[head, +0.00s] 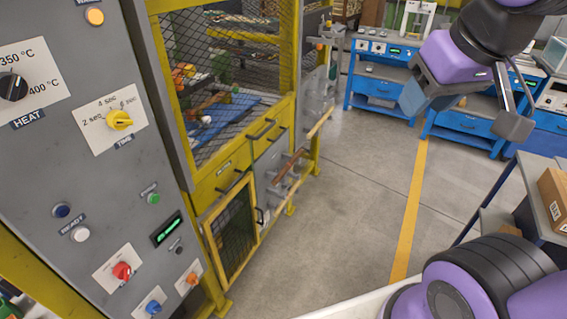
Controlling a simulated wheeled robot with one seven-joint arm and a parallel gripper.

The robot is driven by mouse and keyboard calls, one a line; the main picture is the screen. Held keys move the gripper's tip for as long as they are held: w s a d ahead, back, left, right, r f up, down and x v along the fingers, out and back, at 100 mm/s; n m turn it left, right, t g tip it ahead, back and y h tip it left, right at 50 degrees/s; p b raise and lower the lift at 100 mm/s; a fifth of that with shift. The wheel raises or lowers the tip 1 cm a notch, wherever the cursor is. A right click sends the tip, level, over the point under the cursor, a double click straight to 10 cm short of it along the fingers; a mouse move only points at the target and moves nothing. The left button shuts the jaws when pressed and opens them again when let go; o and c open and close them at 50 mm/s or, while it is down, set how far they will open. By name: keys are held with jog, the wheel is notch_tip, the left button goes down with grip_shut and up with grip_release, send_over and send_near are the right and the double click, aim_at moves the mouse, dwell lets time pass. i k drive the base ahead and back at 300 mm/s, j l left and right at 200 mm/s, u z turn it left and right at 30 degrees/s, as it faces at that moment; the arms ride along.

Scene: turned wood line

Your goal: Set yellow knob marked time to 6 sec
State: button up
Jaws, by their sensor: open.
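The yellow knob (120,120) marked TIME is on a white plate (112,118) on the grey control panel at left. Its scale reads 2 sec at left, 4 sec at top and 6 sec at right. The knob is small here, and I cannot tell for sure which mark its pointer faces. My gripper (462,111) is at the upper right, far from the knob, with its fingers wide apart and nothing between them.
A black HEAT knob (12,86) is left of the yellow knob; red (122,271), blue (153,307) and orange (192,279) knobs sit below. A yellow mesh-fronted machine (220,90) adjoins the panel. Blue workbenches (380,85) stand behind. The middle floor is clear.

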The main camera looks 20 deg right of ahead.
aim_at(116, 119)
jog(key=u, duration=1.25)
